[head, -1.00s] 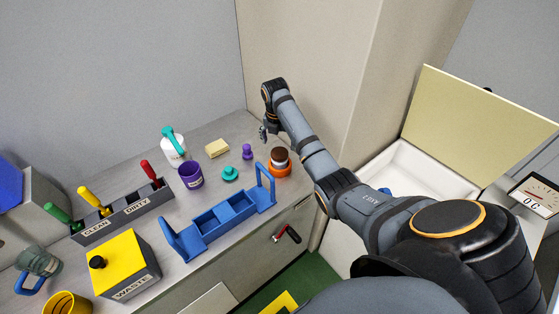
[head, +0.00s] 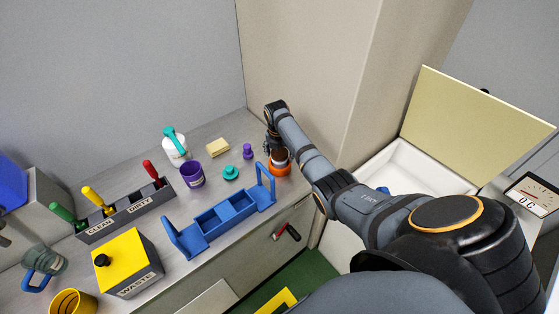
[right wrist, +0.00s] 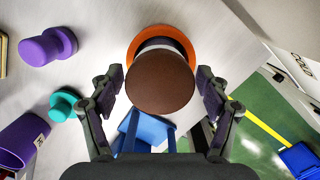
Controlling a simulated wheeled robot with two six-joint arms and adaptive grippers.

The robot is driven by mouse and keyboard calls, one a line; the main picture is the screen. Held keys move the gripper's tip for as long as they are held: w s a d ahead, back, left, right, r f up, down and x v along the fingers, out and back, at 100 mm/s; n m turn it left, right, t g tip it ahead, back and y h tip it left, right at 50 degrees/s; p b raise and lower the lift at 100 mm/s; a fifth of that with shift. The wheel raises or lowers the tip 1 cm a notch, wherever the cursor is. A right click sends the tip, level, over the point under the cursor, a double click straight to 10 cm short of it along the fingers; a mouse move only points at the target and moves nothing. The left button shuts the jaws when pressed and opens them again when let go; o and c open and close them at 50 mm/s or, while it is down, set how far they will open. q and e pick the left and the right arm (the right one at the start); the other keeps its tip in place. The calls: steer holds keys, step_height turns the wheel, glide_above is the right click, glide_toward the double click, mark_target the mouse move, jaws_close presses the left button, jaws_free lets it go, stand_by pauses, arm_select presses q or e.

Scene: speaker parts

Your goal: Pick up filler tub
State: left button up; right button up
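A tub with a round brown top (head: 280,155) and a white body sits in an orange ring (head: 281,170) at the right end of the worktop. I take it for the filler tub. My right gripper (head: 271,147) is at this tub, partly hidden in the head view. In the right wrist view its open fingers (right wrist: 160,84) stand on either side of the brown top (right wrist: 160,82), with gaps on both sides.
A blue holder (head: 226,216) stands just in front of the tub. A purple knob (head: 247,151), a teal knob (head: 231,173), a sponge (head: 218,147) and a purple cup (head: 191,174) are to its left. A wall rises close behind my right arm.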

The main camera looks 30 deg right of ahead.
steer(key=c, duration=1)
steer(key=shift+c, duration=0.7)
steer(key=shift+r, duration=0.15)
